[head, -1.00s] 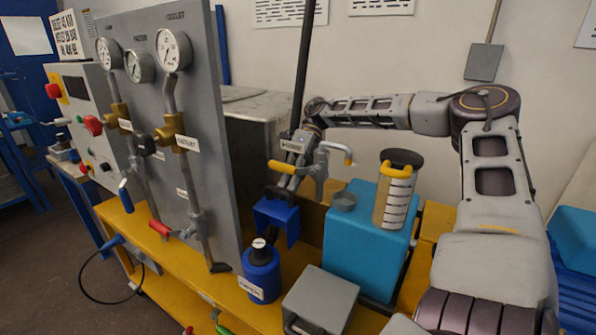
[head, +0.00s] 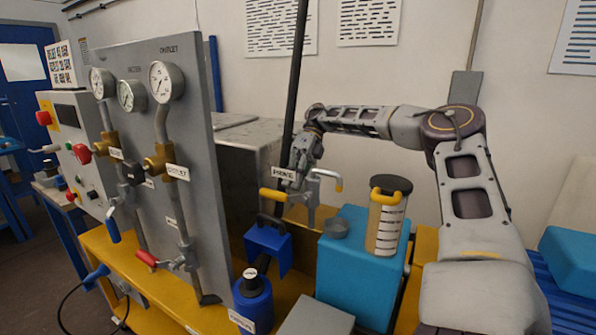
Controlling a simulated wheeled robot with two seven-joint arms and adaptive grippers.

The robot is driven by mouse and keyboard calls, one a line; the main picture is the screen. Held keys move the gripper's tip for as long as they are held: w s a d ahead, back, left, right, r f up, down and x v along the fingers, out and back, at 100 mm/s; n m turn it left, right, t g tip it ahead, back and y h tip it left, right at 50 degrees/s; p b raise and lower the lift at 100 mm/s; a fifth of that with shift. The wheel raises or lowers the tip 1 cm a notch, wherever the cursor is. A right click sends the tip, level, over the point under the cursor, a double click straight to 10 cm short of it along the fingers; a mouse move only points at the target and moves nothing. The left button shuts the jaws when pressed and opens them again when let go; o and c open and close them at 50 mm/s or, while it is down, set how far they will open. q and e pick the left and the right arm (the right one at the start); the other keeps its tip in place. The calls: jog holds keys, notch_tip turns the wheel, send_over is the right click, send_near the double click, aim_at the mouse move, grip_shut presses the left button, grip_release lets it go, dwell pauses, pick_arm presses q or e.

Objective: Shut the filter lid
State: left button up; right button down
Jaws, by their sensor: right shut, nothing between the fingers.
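My right gripper (head: 296,181) comes in from the right and points down behind the small PRIME sign (head: 283,173). It is shut and empty, close to a grey valve (head: 312,196) with yellow-tipped handles; I cannot tell whether it touches it. No part is clearly marked as the filter lid. A blue canister (head: 253,308) with a black top stands at the front, its label partly cut off. Behind it is a blue bracket-like piece (head: 268,246) with a black handle on top. My left gripper is not in view.
A teal tank (head: 352,268) carries a clear graduated cylinder (head: 387,222) with a yellow handle. A grey gauge panel (head: 200,130) stands left, with valves and pipes. A grey box (head: 316,318) is at the front. A dark upright pole (head: 292,90) rises behind the gripper.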

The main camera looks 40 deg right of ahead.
jog(key=shift+v, duration=1.65)
